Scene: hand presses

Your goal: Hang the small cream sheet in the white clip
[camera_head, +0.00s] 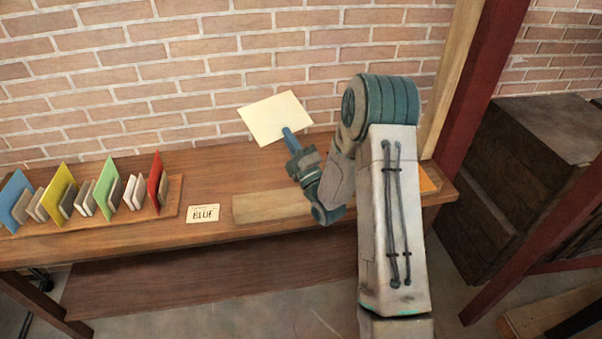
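The small cream sheet (272,116) is held up in the air above the back of the bench, tilted, in front of the brick wall. My gripper (290,138) is shut on its lower right edge, with a blue fingertip against the sheet. I cannot make out a white clip for certain. Pale grey-white blocks (130,192) stand between the coloured panels on the left rack, well to the left of the sheet. My arm hides part of the bench's right end.
The wooden bench (230,180) runs along the wall. A rack (165,205) with blue, yellow, green and red panels stands left. A card reading "BLUE" (203,213) and a pale board (262,206) lie mid-bench. An orange item (429,181) shows behind my arm. A red post (478,110) rises right.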

